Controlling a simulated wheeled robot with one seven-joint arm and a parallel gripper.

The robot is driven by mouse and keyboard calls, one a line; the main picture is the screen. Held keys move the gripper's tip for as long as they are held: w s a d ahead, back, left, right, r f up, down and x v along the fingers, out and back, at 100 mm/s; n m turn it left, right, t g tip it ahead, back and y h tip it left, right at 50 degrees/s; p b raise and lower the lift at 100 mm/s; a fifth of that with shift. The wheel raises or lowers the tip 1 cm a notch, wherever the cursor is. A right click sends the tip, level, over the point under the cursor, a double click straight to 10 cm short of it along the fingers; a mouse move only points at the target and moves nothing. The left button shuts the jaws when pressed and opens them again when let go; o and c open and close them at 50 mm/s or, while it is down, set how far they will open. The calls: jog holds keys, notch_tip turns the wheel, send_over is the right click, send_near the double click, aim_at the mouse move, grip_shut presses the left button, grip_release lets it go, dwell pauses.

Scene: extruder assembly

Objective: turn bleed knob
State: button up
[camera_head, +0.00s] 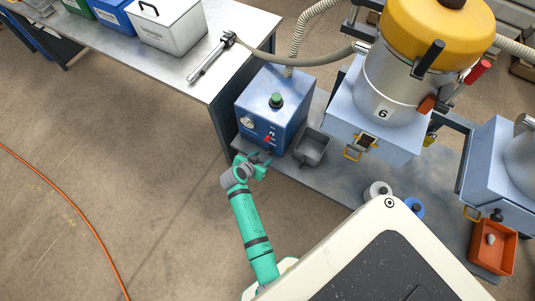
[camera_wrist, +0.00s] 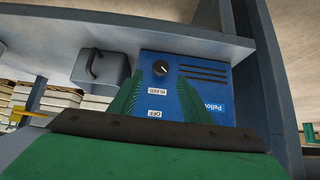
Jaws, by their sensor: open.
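The bleed knob (camera_wrist: 160,68) is small, round and black with a pale pointer line. It sits on the blue front panel (camera_wrist: 205,65) of a box, next to a "BLEED" label (camera_wrist: 157,91). In the wrist view, my gripper (camera_wrist: 161,76) is open, with one green finger on either side of the knob's line and nothing between them. I cannot tell whether the fingertips touch the panel. In the head view, my gripper (camera_head: 261,161) is at the lower front of the blue box (camera_head: 292,110). I cannot make out the bleed knob there.
A grey open bin (camera_head: 311,148) stands right of the box; it also shows in the wrist view (camera_wrist: 98,68). The box has a green top button (camera_head: 276,100) and a gauge (camera_head: 247,122). A yellow-topped hopper (camera_head: 390,85) stands right. Open floor lies left.

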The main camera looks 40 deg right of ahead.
aim_at(268, 153)
jog(key=x, duration=0.6)
jog(key=shift+d+f, duration=0.15)
jog(key=shift+f, duration=0.1)
jog(key=shift+c, duration=0.4)
jog(key=c, duration=0.9)
